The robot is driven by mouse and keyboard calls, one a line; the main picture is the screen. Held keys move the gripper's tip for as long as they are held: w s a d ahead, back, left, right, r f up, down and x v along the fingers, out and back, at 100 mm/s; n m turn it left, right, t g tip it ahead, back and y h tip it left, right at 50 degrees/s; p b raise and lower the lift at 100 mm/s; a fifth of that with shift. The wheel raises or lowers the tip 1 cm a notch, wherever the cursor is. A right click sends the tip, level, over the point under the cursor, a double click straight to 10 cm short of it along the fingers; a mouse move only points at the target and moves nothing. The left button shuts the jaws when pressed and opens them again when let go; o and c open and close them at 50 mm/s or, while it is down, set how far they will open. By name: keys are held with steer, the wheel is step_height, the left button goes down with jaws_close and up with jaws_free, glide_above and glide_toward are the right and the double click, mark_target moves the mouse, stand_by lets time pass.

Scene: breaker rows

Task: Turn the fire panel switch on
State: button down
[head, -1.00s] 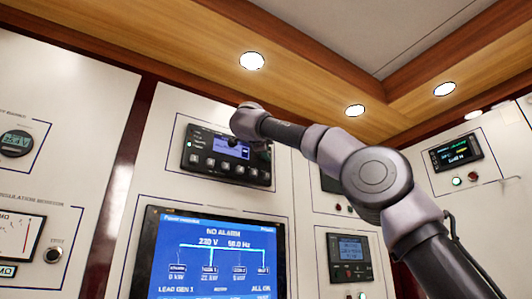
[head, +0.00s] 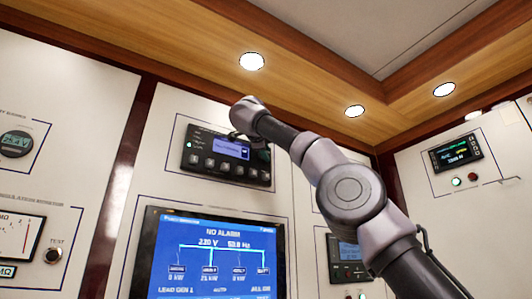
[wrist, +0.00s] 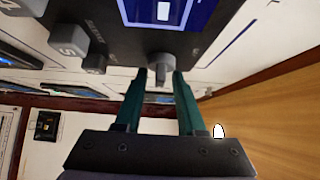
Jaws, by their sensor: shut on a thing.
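A dark panel unit (head: 203,163) with a small blue display and a row of square buttons is set in the white cabinet. In the wrist view the same unit (wrist: 95,20) fills the top, with a grey switch knob (wrist: 160,60) at its edge. My gripper (wrist: 161,77) is shut on this knob, one green finger on each side. In the head view my wrist covers the unit's upper right corner, so the knob and the fingertips are mostly hidden. I cannot read the unit's label or the knob's setting.
A large blue screen (head: 215,262) reading NO ALARM sits below the unit. Another small panel (head: 347,255) is partly behind my arm. A test button (head: 54,250) and meters are at the left. The wooden ceiling trim (head: 180,60) runs close above.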

steer(key=c, duration=0.9)
jaws_free()
steer(key=s, duration=0.3)
steer(key=s+a, duration=0.1)
steer(key=s, duration=0.3)
steer(key=s+a, duration=0.1)
steer(key=s, duration=0.2)
steer(key=shift+s+a, duration=0.1)
steer(key=shift+s, duration=0.2)
